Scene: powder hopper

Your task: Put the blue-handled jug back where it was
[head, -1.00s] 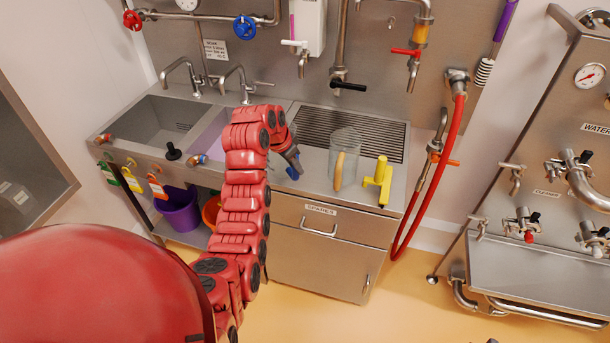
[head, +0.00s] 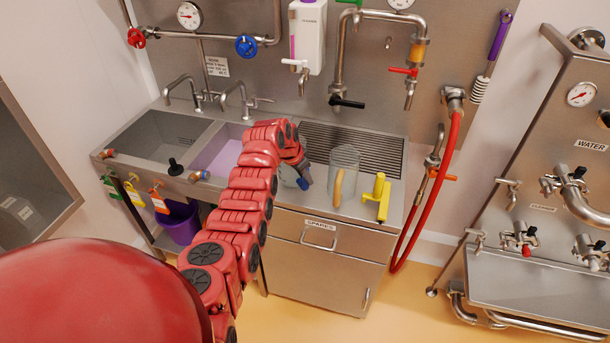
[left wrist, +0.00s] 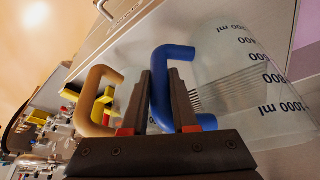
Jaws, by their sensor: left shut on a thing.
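My left gripper (head: 300,172) is shut on the blue handle (left wrist: 176,88) of a clear jug. In the left wrist view the jug's clear wall (left wrist: 262,100) carries ml marks and fills the right side. In the head view the jug (head: 288,177) is mostly behind my arm, at the counter's front between the sink and the drainer. I cannot tell whether its base touches the counter. A second clear jug with a tan handle (head: 339,187) stands just right of it, on the counter in front of the drainer. My right gripper is not in view.
A yellow tool (head: 378,197) stands right of the tan-handled jug. The ribbed drainer (head: 380,150) behind is bare. Two sink basins (head: 150,140) are on the left. A tap (head: 350,102) hangs above the drainer. A red hose (head: 440,185) hangs at the counter's right end.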

